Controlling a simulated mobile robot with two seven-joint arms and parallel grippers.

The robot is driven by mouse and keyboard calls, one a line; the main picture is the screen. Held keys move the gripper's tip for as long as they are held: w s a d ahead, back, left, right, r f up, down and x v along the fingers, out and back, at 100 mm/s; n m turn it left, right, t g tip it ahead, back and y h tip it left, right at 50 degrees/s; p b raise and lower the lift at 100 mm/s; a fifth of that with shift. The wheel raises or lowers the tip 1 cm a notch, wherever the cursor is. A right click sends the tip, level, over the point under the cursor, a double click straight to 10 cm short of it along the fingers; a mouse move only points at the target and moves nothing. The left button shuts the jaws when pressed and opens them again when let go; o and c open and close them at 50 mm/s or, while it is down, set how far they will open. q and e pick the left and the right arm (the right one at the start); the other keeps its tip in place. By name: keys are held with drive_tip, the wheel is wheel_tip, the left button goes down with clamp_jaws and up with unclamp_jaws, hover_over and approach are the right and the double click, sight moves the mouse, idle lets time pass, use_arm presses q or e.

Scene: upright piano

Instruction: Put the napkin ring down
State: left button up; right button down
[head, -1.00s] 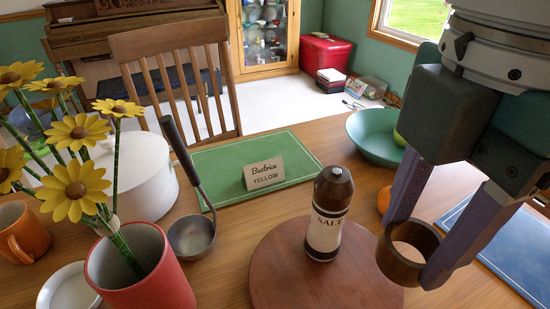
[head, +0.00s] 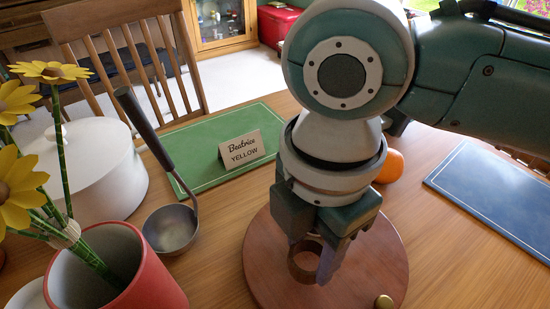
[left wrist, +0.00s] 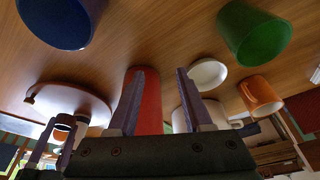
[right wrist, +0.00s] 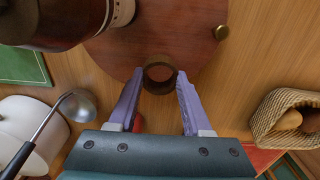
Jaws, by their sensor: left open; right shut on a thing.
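The brown napkin ring (head: 300,266) is between the fingers of my right gripper (head: 312,262), which is shut on it. In the head view it is over the round wooden board (head: 262,250); whether it touches the board I cannot tell. In the right wrist view the ring (right wrist: 158,88) sits between both fingertips (right wrist: 159,75), its opening facing the camera, near the board's edge. My left gripper (left wrist: 159,72) is open and empty, seen only in the left wrist view, with the red vase (left wrist: 152,105) behind its fingers.
The dark salt shaker (right wrist: 65,20) shows in the right wrist view, hidden in the head view by my right arm. A ladle (head: 172,228), white pot (head: 95,170), green mat with name card (head: 240,150), orange (head: 390,165) and blue mat (head: 500,200) surround the board.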

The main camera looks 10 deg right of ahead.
drive_tip(key=shift+f+b, duration=0.65)
drive_tip(key=shift+f, duration=1.75)
drive_tip(key=shift+f, duration=0.15)
drive_tip(key=shift+c, duration=1.7)
unclamp_jaws()
wheel_tip(320, 180, up, 12)
drive_tip(key=p, duration=0.3)
drive_tip(key=s+a+f+m+t+y, duration=0.1)
drive_tip(key=s+a+m+t+y, duration=0.1)
drive_tip(key=s+a+m+y, duration=0.45)
drive_tip(key=s+d+f+m+h, duration=0.1)
drive_tip(key=s+d+m+h, duration=0.1)
drive_tip(key=d+m, duration=0.4)
drive_tip(key=s+d+f+m+t+h, duration=0.1)
drive_tip(key=s+d+m+h, duration=0.1)
drive_tip(key=d+m+h, duration=0.2)
drive_tip(key=d+m, duration=0.3)
drive_tip(key=d, duration=0.3)
drive_tip(key=shift+s+d+t, duration=0.2)
drive_tip(key=shift+t, duration=0.1)
